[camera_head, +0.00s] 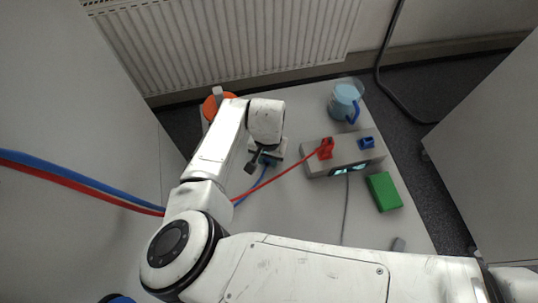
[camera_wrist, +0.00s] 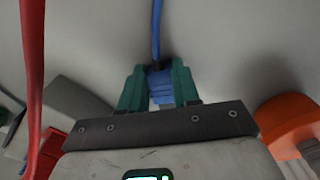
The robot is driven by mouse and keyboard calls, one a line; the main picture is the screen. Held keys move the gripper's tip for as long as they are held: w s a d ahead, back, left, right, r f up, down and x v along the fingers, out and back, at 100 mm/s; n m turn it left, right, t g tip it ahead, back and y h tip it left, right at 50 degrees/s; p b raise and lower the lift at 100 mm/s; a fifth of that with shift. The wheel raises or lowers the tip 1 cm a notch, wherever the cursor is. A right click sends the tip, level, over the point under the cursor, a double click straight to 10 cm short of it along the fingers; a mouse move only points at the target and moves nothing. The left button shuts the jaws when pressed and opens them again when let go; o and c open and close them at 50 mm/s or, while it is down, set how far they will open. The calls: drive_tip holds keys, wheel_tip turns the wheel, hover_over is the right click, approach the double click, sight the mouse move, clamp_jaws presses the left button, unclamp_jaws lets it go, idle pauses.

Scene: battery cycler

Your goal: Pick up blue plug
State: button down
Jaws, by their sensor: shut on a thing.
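The blue plug (camera_wrist: 159,80) sits between the two teal fingers of my gripper (camera_wrist: 159,92) in the wrist view. The fingers press on it from both sides. A blue cable (camera_wrist: 156,32) runs away from the plug toward the top of that view. In the head view my arm's end is over the table, left of the grey cycler box (camera_head: 313,165), and the plug is mostly hidden there. I cannot tell whether the plug touches the table.
A red plug (camera_head: 326,149) stands on the box, its red cable (camera_head: 275,179) crossing near my gripper. A blue socket (camera_head: 367,142) is on the box's right. A green block (camera_head: 384,191), a blue jug (camera_head: 345,102) and an orange object (camera_head: 213,106) are on the table.

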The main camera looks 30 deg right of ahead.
sight(268, 160)
wheel_tip(268, 160, up, 10)
drive_tip(key=shift+b, duration=0.4)
idle(0.3)
